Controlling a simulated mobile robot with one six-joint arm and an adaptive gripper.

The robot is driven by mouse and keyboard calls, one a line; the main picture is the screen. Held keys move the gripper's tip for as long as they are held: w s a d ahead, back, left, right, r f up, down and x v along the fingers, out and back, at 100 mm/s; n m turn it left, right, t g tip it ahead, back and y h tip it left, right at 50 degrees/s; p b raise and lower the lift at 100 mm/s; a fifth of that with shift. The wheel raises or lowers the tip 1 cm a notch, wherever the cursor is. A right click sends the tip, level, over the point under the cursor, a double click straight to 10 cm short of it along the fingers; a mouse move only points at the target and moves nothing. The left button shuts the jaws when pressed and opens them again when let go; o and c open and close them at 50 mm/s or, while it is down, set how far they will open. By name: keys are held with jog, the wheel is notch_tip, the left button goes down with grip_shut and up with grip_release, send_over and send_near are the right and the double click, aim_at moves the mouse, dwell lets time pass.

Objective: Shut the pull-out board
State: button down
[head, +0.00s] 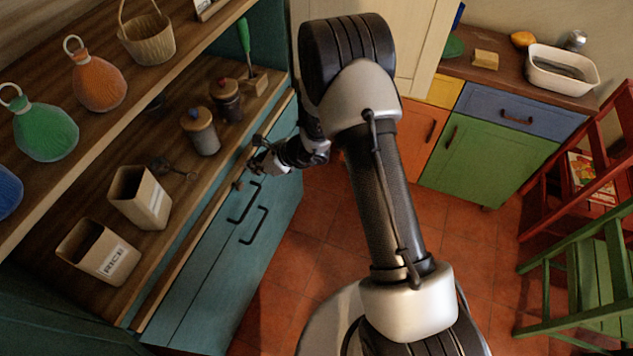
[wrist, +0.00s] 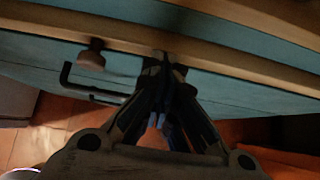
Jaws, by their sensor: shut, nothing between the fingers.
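The pull-out board (head: 190,245) shows as a long, pale wooden strip along the front of the teal cabinet, below the worktop. In the wrist view its front edge (wrist: 45,38) crosses the upper part of the picture, with a round wooden knob (wrist: 92,57) on it. The knob also shows in the head view (head: 237,185). My gripper (head: 256,164) is shut and empty. In the wrist view its fingertips (wrist: 163,62) are at the board's front edge, to the right of the knob. I cannot tell whether they touch it or how far the board stands out.
Black handles (head: 245,203) stick out from the teal cabinet doors just below. The worktop above holds jars (head: 200,130) and open boxes (head: 140,197). The tiled floor (head: 300,250) is clear in front. A green chair (head: 590,275) and red ladder-like furniture stand at the right.

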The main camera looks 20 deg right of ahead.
jog(key=v, duration=1.2)
jog(key=s+a+r+n+g, duration=0.2)
jog(key=s+r+n, duration=0.5)
jog(key=r, duration=0.2)
jog(key=s+a+r+n+g, duration=0.1)
jog(key=s+a+r+n, duration=0.1)
jog(key=s+r+n, duration=0.6)
jog(key=s+d+r+n+h, duration=0.3)
jog(key=s+d+n, duration=0.2)
jog(key=s, duration=0.1)
jog(key=s+d+r+n+t+h, duration=0.1)
jog(key=s+d+r+n+h, duration=0.2)
jog(key=s+d+n+h, duration=0.1)
jog(key=s+d+n, duration=0.1)
jog(key=s+d, duration=0.1)
jog(key=s, duration=0.1)
jog(key=shift+s+r+n+t, duration=0.2)
jog(key=shift+s+n+t, duration=0.1)
jog(key=shift+n, duration=0.1)
